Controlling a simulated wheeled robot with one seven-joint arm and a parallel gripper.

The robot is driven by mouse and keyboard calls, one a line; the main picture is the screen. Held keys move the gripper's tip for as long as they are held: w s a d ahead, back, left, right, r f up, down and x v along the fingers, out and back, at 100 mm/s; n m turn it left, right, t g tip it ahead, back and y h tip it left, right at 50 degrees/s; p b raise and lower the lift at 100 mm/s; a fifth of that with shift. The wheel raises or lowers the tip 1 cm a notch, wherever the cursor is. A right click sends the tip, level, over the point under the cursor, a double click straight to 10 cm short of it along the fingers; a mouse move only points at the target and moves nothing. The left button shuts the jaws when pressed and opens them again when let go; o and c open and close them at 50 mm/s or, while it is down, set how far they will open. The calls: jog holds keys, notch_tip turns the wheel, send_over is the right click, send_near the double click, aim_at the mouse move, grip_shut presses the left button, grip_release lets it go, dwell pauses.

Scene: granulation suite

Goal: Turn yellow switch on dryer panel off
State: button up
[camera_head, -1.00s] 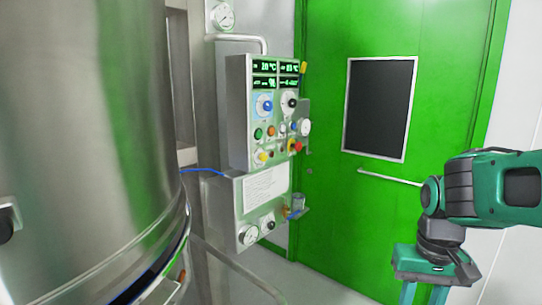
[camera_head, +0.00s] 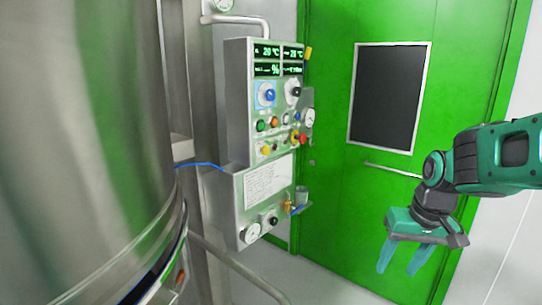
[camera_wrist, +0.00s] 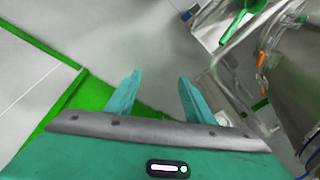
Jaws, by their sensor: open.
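The dryer panel (camera_head: 235,130) is a grey metal box on the wall left of the green door in the head view. It carries green displays, knobs and coloured buttons. A small yellow switch (camera_head: 265,150) sits low on its left side; its setting is too small to tell. A second yellow part shows near the red knob (camera_head: 303,139). My gripper (camera_head: 403,270) is open and empty, pointing down, right of and below the panel, well apart from it. In the wrist view my gripper (camera_wrist: 160,95) has its two fingers spread with nothing between them; the panel's switches are not discernible there.
A large steel vessel (camera_head: 90,130) fills the left side. A green door (camera_head: 335,210) with a dark window (camera_head: 388,95) and a bar handle (camera_head: 392,170) stands behind my arm. A lower box with gauges (camera_head: 240,215) hangs under the panel. Open floor lies between.

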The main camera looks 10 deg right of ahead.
jog(key=w+a+n+t+y, duration=0.1)
jog(key=w+a+n+t, duration=0.1)
jog(key=w, duration=1)
jog(key=n+t+y, duration=0.2)
jog(key=t+y, duration=0.7)
jog(key=t, duration=0.1)
send_near(268, 151)
jog(key=x, duration=0.8)
jog(key=shift+a, duration=0.1)
